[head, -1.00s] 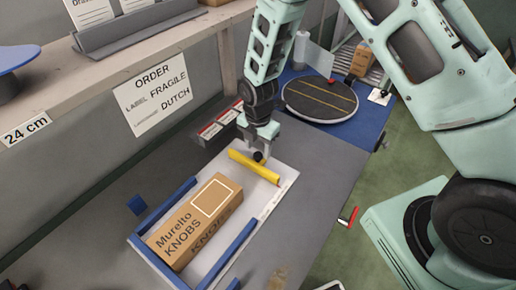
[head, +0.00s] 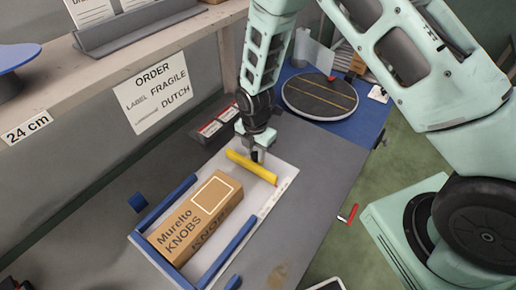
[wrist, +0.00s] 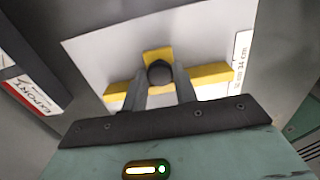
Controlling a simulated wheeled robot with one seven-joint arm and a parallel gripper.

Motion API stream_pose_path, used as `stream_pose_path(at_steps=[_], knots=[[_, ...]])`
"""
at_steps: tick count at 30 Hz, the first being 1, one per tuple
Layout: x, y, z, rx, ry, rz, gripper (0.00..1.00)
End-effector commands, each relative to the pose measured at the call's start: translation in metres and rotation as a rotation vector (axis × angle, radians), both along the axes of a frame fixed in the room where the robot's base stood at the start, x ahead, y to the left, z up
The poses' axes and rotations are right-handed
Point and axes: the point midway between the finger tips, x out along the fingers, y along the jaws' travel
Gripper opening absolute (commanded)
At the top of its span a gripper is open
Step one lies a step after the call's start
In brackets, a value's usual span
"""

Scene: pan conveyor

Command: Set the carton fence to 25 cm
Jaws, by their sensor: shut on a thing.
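The carton fence is a yellow bar (head: 251,167) across the far end of a white board (head: 282,195). Its dark round knob (wrist: 160,73) shows in the wrist view. My gripper (head: 256,153) is shut on this knob, with one finger on each side. The bar (wrist: 212,74) stretches out past both fingers. A brown carton (head: 205,210) marked "Murelto KNOBS" lies on the board, with a gap between it and the bar. A printed scale (wrist: 241,62) runs along the board's edge; its numbers are too small to read surely.
Blue rails (head: 226,254) flank the carton. A sign (head: 27,126) on the shelf edge reads "24 cm". An order sheet (head: 153,92) hangs on the wall. A round dark turntable (head: 320,97) is at the back. Grey table right of the board is clear.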

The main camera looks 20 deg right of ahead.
Motion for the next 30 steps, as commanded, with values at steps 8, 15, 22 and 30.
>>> stream_pose_path(at_steps=[8,15,22,30], knots=[[-0.037,0.057,-0.001,0.003,-0.001,0.008,0.0],[-0.046,0.07,0.001,0.002,-0.002,0.003,0.0],[-0.046,0.07,0.001,0.002,-0.002,0.002,0.34],[-0.046,0.069,0.0,0.002,-0.001,0.002,0.51]])
